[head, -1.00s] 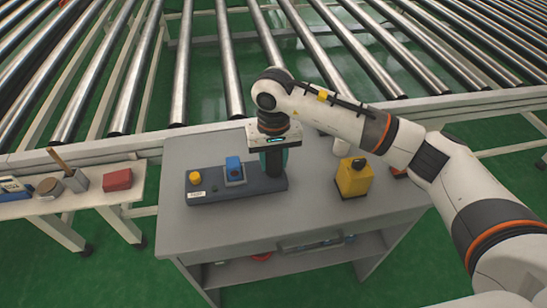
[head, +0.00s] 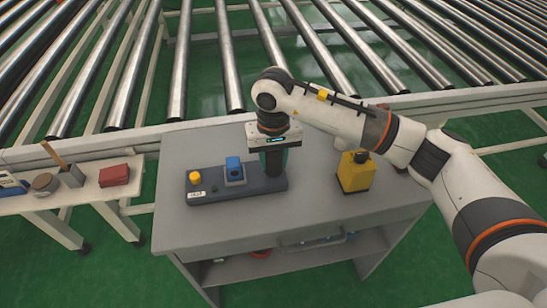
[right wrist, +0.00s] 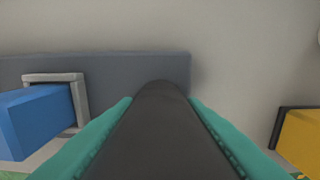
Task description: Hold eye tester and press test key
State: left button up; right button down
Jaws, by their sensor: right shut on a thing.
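The eye tester is a long dark grey base (head: 212,192) with a yellow key (head: 194,177), a small white label (head: 197,194), a blue block in a grey frame (head: 234,170) and a black upright post (head: 273,168) at its right end. My right gripper (head: 273,155) points down over the post and is shut on it. In the right wrist view, teal fingers lie on both sides of the black post (right wrist: 160,125), with the blue block (right wrist: 38,118) to the left. I cannot tell whether the base touches the table. My left gripper is not in view.
The tester is over a grey table (head: 230,228) with a shelf below. A yellow object with a black top (head: 355,174) stands right of it, near my arm. A bench (head: 80,198) at left holds a red box (head: 114,175) and other items. A roller conveyor (head: 225,70) runs behind.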

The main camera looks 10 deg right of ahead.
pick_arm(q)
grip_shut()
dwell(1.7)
